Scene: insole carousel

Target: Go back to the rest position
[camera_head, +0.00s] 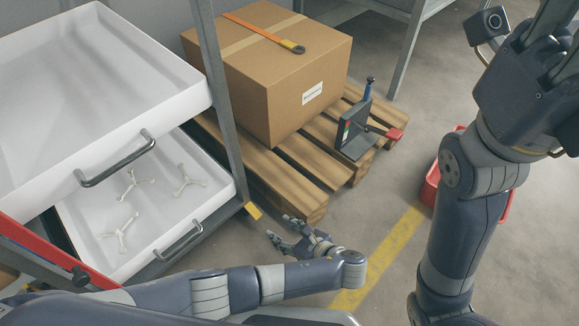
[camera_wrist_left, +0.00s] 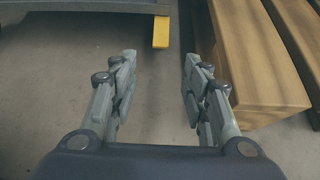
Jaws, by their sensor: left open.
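My left gripper (camera_head: 283,235) is open and empty, low over the floor between the drawer rack and the wooden pallet. In the left wrist view its two fingers (camera_wrist_left: 158,82) stand apart with bare concrete floor between them. My right arm rises along the right side of the head view. Its end (camera_head: 535,85) is at the upper right, but its fingertips cannot be made out clearly.
The upper white tray (camera_head: 95,75) is empty. The lower white tray (camera_head: 85,225) holds several pale three-armed pieces (camera_head: 122,232). A cardboard box (camera_head: 275,90) stands on the pallet (camera_head: 270,175). A red crate (camera_head: 432,185) sits behind my right arm.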

